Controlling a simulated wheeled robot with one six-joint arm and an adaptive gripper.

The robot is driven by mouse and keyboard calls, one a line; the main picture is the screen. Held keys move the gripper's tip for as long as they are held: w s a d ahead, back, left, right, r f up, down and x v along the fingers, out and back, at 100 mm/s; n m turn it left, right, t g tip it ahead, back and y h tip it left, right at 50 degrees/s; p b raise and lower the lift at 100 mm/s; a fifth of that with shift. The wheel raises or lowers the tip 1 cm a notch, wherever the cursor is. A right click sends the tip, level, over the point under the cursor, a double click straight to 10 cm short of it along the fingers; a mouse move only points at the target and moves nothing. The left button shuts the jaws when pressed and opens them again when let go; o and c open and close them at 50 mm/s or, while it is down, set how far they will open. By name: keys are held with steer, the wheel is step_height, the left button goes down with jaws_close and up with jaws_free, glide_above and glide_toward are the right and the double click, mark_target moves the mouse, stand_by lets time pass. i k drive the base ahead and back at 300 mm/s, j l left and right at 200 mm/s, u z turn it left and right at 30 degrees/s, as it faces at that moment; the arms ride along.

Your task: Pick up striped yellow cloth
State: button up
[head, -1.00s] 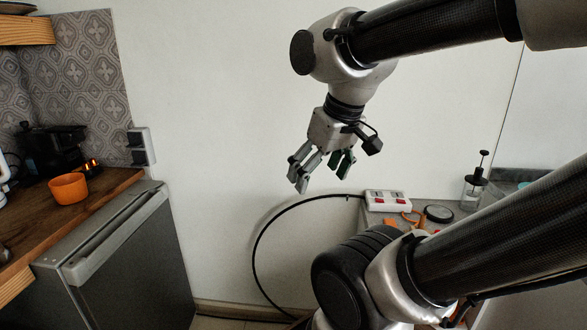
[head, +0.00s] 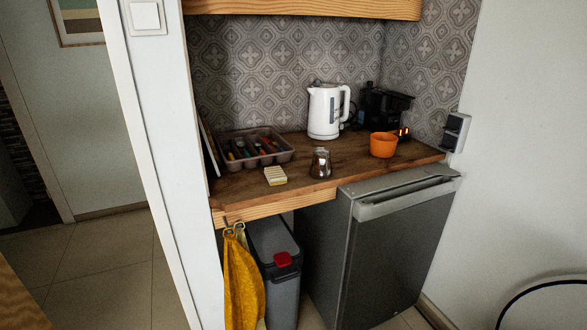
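A small yellow and white striped piece (head: 275,176), which looks like a folded cloth, lies on the wooden counter (head: 330,184) near its front edge. It is left of a small glass jar (head: 320,163) and in front of the cutlery tray (head: 281,155). A larger yellow cloth (head: 241,282) hangs from hooks under the counter's front left edge; it looks patterned, but I cannot make out clear stripes. My gripper is out of view now.
A white kettle (head: 325,111), an orange bowl (head: 383,145) and a dark coffee machine (head: 384,106) stand further back. A grey fridge (head: 392,248) and a grey bin (head: 284,296) are below. A white wall edge (head: 150,160) borders the nook's left side. An upper shelf (head: 310,9) overhangs.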

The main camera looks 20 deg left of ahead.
mark_target(275, 175)
steer(key=u, duration=1.3)
